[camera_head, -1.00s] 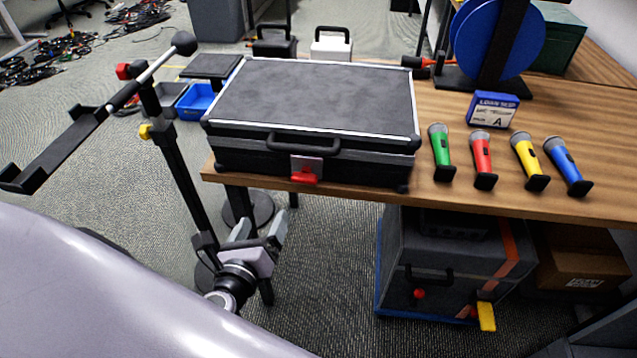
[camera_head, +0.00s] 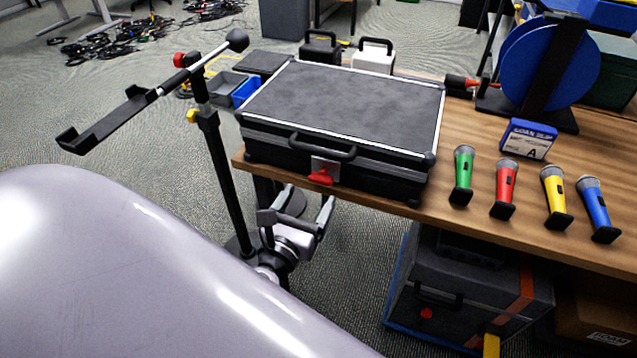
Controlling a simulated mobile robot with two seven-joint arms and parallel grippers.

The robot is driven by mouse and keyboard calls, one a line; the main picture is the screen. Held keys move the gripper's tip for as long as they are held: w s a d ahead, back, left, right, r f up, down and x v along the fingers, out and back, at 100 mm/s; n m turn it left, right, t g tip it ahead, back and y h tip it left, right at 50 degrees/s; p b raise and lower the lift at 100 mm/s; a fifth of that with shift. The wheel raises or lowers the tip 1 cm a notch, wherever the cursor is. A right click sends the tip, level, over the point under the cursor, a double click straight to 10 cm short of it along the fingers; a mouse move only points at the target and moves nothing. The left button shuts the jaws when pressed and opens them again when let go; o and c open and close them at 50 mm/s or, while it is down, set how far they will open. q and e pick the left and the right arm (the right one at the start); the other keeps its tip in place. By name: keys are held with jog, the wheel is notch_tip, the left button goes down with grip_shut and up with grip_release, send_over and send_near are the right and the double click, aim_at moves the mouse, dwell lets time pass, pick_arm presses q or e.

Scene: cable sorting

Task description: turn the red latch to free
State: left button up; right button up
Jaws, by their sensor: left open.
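My right gripper is out of view.
A black stand with a tilted arm (camera_head: 215,150) stands left of the case, close to my left arm. Green, red, yellow and blue microphones and a blue-and-white box (camera_head: 528,139) are right of the case. A grey case (camera_head: 470,287) is under the table (camera_head: 470,207).

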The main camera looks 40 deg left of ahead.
aim_at(319, 181)
pick_arm(q)
jog(key=shift+x, duration=2.5)
jog(key=shift+c, duration=0.3)
jog(key=c, duration=1)
